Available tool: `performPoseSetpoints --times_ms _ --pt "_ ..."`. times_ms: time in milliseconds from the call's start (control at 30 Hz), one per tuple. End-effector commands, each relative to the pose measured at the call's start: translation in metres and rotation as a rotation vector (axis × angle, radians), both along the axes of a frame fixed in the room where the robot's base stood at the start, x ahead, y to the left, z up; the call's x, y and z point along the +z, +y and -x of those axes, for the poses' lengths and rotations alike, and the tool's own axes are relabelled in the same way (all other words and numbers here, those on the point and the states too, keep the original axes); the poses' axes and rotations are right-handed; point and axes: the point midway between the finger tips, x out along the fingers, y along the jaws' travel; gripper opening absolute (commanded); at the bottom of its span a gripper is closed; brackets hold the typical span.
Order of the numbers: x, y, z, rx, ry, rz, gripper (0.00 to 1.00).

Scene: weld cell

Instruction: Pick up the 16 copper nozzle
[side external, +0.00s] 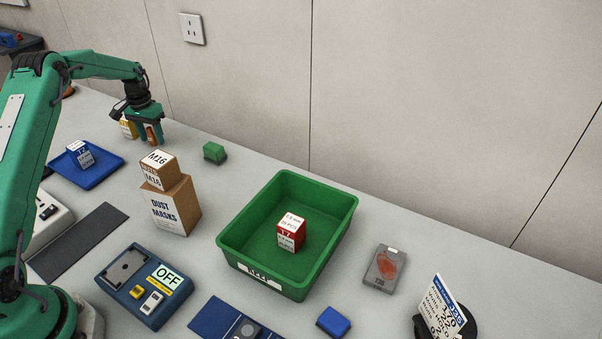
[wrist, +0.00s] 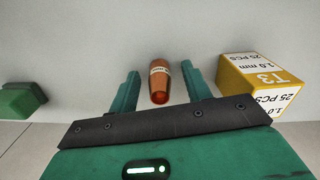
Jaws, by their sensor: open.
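The copper nozzle (wrist: 160,88) is a small copper-coloured piece with a white band label, too small to read for sure. In the wrist view it lies between the two green fingers of my gripper (wrist: 160,73), with a gap on each side. My gripper is open and holds nothing. In the side view my gripper (side external: 149,131) is low at the far left of the bench, and part of the nozzle (side external: 150,136) shows at its fingers. I cannot tell how far down the fingers reach along it.
A yellow T3 box (wrist: 262,84) stands close to the right finger in the wrist view. A green block (side external: 214,153), the dust masks carton (side external: 172,206) with an M16 box (side external: 159,171) on it, and a blue tray (side external: 96,177) are nearby. A green bin (side external: 241,215) stands mid-bench.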

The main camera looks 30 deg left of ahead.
Motion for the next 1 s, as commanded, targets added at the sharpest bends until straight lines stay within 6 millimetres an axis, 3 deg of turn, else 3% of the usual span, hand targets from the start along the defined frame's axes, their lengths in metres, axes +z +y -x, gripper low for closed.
performPoseSetpoints --times_ms 533,800,1000 --pt "-0.0029 0.0000 0.0001 0.000 0.000 0.000 0.48" --pt "-0.0028 0.0001 0.0001 0.000 0.000 0.000 0.01" --pt "-0.0027 0.0001 0.0000 0.000 0.000 0.000 0.00"
